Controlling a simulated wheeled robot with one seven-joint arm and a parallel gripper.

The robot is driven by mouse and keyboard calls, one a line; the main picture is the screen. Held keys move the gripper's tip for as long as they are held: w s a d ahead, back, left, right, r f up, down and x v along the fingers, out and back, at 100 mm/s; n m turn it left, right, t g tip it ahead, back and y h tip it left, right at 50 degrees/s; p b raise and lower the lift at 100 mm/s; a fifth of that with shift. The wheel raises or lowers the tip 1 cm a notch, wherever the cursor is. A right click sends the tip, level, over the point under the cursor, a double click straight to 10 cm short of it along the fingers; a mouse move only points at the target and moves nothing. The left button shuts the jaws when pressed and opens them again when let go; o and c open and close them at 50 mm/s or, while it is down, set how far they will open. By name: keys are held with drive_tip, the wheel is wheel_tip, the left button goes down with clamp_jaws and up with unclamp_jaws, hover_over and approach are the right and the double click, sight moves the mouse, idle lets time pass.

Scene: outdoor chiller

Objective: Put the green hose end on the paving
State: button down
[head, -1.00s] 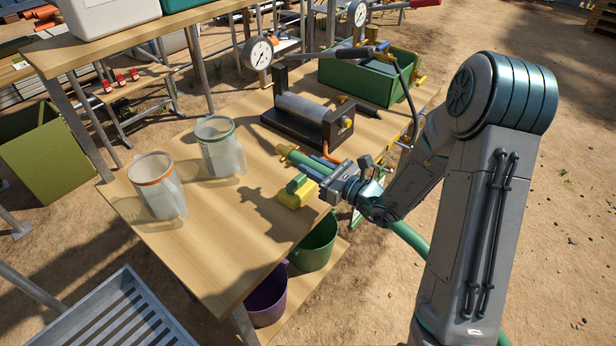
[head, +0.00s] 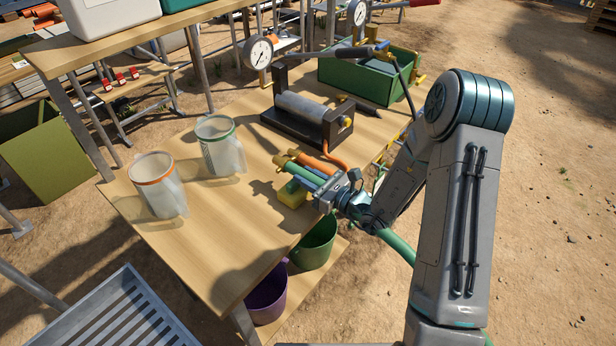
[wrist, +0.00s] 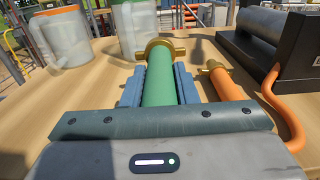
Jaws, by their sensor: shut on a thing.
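The green hose end (wrist: 159,82) has a brass coupling at its tip. In the wrist view it lies between the two blue fingers of my gripper (wrist: 160,88), which is shut on it. In the head view my gripper (head: 314,179) holds the green hose end (head: 294,167) over the wooden table's front right part, beside a yellow-and-green block. The green hose (head: 398,244) trails from behind the gripper toward the ground at the right. I cannot tell whether the hose end touches the table. No paving is clearly seen; bare sandy ground shows around the table.
An orange hose end (wrist: 228,84) with a brass fitting lies just right of my gripper. A pump with a gauge (head: 312,118) stands behind it. Two jugs (head: 221,150) (head: 158,188) stand on the left. Green (head: 316,244) and purple (head: 267,299) buckets sit below the table edge.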

drive_tip(key=c, duration=1.1)
unclamp_jaws()
drive_tip(key=shift+c, duration=0.2)
